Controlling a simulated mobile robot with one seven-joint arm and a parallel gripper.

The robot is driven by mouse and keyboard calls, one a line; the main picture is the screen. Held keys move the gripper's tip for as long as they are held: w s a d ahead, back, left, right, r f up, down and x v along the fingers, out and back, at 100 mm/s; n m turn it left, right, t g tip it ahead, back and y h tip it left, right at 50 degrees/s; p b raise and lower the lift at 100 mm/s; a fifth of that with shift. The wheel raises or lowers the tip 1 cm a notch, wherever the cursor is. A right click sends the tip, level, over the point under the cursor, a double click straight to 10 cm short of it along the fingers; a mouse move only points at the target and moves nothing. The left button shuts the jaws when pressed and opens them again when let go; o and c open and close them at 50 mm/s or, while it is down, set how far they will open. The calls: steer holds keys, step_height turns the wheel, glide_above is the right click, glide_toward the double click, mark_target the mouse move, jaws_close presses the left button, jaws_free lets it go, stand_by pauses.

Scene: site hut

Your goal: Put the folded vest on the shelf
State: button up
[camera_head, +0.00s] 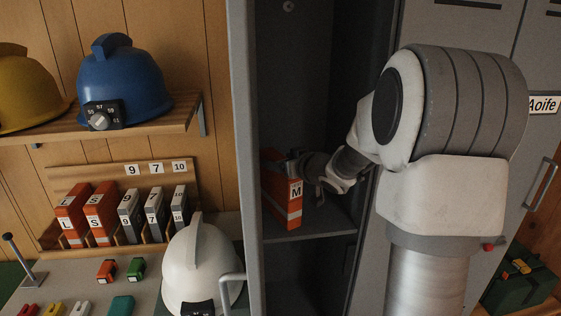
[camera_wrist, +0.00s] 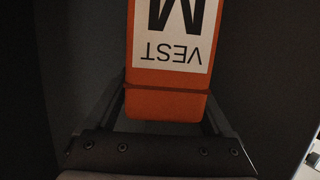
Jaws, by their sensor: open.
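The folded vest (camera_head: 282,206) is an orange block with a white M label, inside the open grey locker. It stands about upright on the locker shelf (camera_head: 328,222), near the left wall; its lower end appears to rest on the shelf. My gripper (camera_head: 298,168) reaches into the locker at the vest's upper part. In the wrist view the vest (camera_wrist: 168,103) shows its VEST M label, with the open fingers on either side of it. Whether the fingers touch the vest is not clear. The vest's far side is hidden.
Locker walls (camera_head: 244,130) stand close around my arm. To the left, a rack (camera_head: 130,246) holds orange and grey labelled blocks. A white helmet (camera_head: 198,268) sits beside the locker; blue (camera_head: 135,82) and yellow (camera_head: 25,90) helmets sit on a wooden wall shelf (camera_head: 165,124).

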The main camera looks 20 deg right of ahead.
steer(key=p+v, duration=0.1)
steer(key=v, duration=1.1)
